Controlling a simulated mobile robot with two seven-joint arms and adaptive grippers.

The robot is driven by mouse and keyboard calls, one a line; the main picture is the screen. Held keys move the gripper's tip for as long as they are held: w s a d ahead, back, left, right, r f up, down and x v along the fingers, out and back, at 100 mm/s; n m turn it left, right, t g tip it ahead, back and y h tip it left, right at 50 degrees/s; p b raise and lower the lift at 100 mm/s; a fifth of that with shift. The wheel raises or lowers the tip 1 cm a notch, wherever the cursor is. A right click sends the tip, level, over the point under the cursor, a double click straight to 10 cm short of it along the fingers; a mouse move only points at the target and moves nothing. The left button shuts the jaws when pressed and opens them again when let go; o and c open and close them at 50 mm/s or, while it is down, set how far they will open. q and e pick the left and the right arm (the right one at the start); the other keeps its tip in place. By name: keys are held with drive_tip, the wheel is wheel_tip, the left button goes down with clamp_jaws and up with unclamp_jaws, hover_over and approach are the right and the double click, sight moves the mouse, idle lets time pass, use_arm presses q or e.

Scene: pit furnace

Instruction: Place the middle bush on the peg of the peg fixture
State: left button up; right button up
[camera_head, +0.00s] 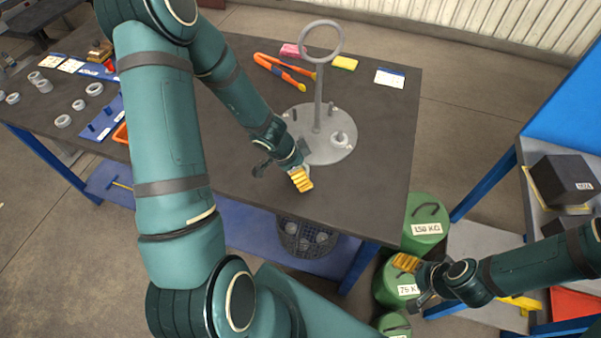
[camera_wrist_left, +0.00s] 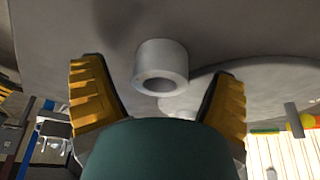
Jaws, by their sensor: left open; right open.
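The peg fixture (camera_head: 334,155) is a grey round base with a tall ringed post and short pegs, toward the table's far right. A light bush (camera_head: 341,139) sits on the right of its base. My left gripper (camera_head: 301,180) is open just in front of the base. In the left wrist view a pale hollow bush (camera_wrist_left: 160,62) lies between its parted fingers (camera_wrist_left: 160,85), touching neither. The fixture's disc (camera_wrist_left: 245,88) is beside it. I cannot tell whether this is the middle bush. My right gripper (camera_head: 407,263) is open and empty, off the table's right side.
Several other bushes (camera_head: 94,88) lie at the table's left, near a blue peg board (camera_head: 100,120).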

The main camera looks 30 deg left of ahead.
use_arm(q)
drive_tip(key=shift+c, duration=0.5)
drive_tip(key=c, duration=1.3)
drive_tip(key=shift+r, duration=0.2)
